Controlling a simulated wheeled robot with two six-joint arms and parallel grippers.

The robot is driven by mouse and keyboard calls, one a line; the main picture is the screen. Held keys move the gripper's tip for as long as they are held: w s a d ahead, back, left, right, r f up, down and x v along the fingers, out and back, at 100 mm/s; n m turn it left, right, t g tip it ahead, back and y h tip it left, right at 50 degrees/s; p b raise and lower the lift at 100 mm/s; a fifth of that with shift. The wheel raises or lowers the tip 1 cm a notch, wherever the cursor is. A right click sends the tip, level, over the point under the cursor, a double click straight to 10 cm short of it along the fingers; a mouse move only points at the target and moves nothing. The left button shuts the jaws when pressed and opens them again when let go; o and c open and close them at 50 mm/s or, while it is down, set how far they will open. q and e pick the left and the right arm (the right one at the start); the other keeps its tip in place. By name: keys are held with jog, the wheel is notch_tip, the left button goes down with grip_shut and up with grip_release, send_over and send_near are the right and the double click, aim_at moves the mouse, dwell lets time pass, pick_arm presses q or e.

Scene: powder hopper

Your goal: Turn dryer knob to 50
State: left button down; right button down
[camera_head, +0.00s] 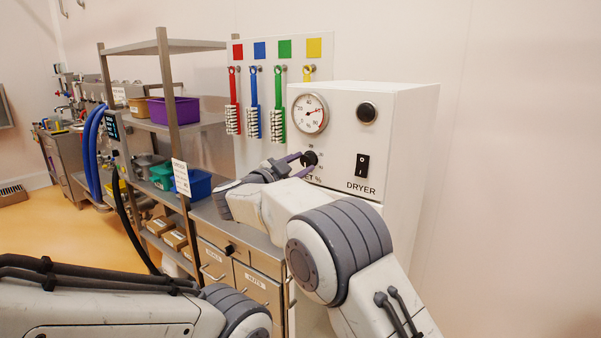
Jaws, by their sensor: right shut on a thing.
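The dryer (405,125) is a white box at the right of the bench, with "DRYER" printed on its front. Its black knob (310,158) sits below the round gauge (310,113). The gauge has a red needle pointing right and slightly up; its numbers are too small to read surely. My right gripper (303,160) is at the knob, its purple fingers shut around it. The arm hides part of the scale and lettering around the knob. My left arm enters at the lower left, but its gripper is out of view.
A black rocker switch (362,165) and a round black button (366,112) are on the dryer front. Coloured brushes (254,103) hang on a board behind. A metal shelf (165,47) with bins stands left. Drawers (257,282) are below the bench.

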jog(key=shift+f+m+b, duration=0.1)
jog(key=shift+m+b, duration=0.25)
jog(key=shift+m, duration=0.35)
jog(key=shift+c, duration=2.1)
grip_release()
jog(key=b+v, duration=0.3)
jog(key=v, duration=0.7)
jog(key=shift+a, duration=0.2)
